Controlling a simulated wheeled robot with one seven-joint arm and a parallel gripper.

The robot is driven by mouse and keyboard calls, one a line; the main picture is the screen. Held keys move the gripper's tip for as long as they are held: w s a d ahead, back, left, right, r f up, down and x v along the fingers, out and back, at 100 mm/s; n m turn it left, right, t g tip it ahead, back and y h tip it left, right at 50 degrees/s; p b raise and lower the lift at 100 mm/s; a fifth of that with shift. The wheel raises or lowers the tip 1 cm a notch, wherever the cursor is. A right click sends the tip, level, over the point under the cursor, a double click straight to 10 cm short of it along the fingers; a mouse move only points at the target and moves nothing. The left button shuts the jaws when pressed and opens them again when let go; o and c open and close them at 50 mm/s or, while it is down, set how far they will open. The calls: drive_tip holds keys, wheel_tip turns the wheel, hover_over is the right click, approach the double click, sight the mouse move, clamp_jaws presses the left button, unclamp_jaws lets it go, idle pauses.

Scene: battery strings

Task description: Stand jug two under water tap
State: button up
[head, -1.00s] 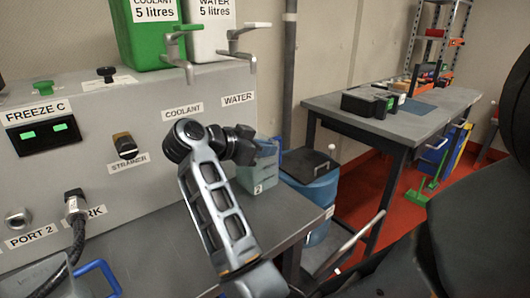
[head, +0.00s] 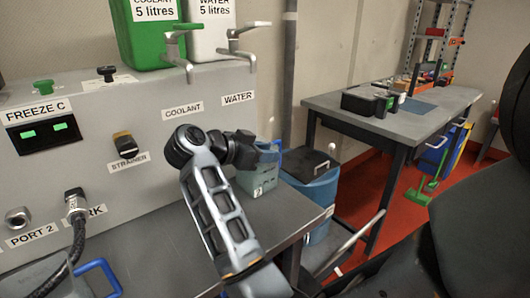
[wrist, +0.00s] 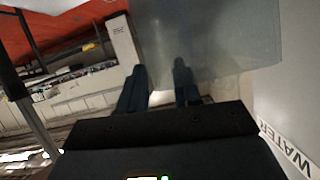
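Jug two (head: 261,182), a grey-green translucent jug with a "2" label and a blue handle at its right, stands upright on the grey bench, below and right of the water tap (head: 240,42). My gripper (head: 268,152) is at the jug's top, covering part of it. In the wrist view its two dark fingers (wrist: 160,90) are apart, with the pale jug (wrist: 215,40) close in front of and between them. Contact with the jug cannot be made out. The tap juts from the machine's top, beside the white water container (head: 211,30).
The coolant tap (head: 180,45) and green coolant container (head: 145,45) are to the left. A blue bin (head: 318,195) with a dark lid stands right of the bench. A worktable (head: 385,110) is behind it. A black hose (head: 78,235) and blue handle are at lower left.

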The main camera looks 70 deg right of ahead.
drive_tip(key=shift+r, duration=0.15)
drive_tip(key=b+v, duration=0.1)
drive_tip(key=v, duration=1.1)
drive_tip(key=shift+s, duration=0.1)
